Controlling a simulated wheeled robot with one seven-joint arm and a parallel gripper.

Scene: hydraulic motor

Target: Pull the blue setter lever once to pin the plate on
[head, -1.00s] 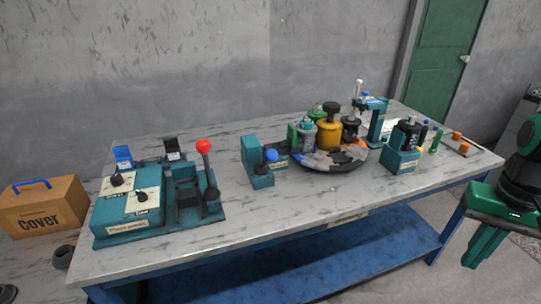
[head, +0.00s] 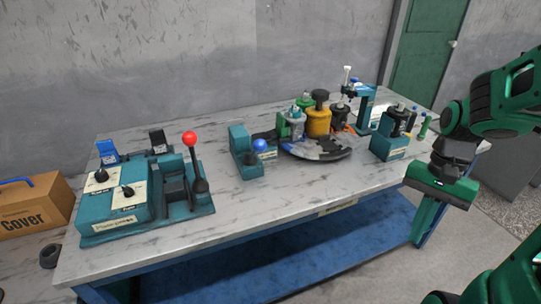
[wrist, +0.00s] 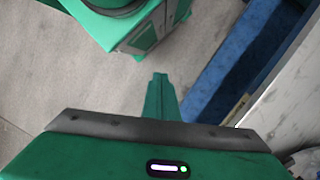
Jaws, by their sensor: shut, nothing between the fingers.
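The blue setter lever is a blue ball knob (head: 260,146) on a small teal setter (head: 243,152) at the middle of the table's front half. A dark round rotary tray (head: 322,153) stands just right of it, carrying several motor parts. My gripper (head: 420,243) is at the right, in front of the table's right end, pointing down and well apart from the lever. Its fingers are shut together and empty; they also show in the wrist view (wrist: 158,80). The plate cannot be made out for certain.
A teal press with a red-knobbed lever (head: 190,138) stands on the table's left part. A cardboard cover box (head: 30,215) is at far left. A teal block with a black part (head: 390,147) sits at the table's right. The marble tabletop's front strip (head: 290,190) is clear.

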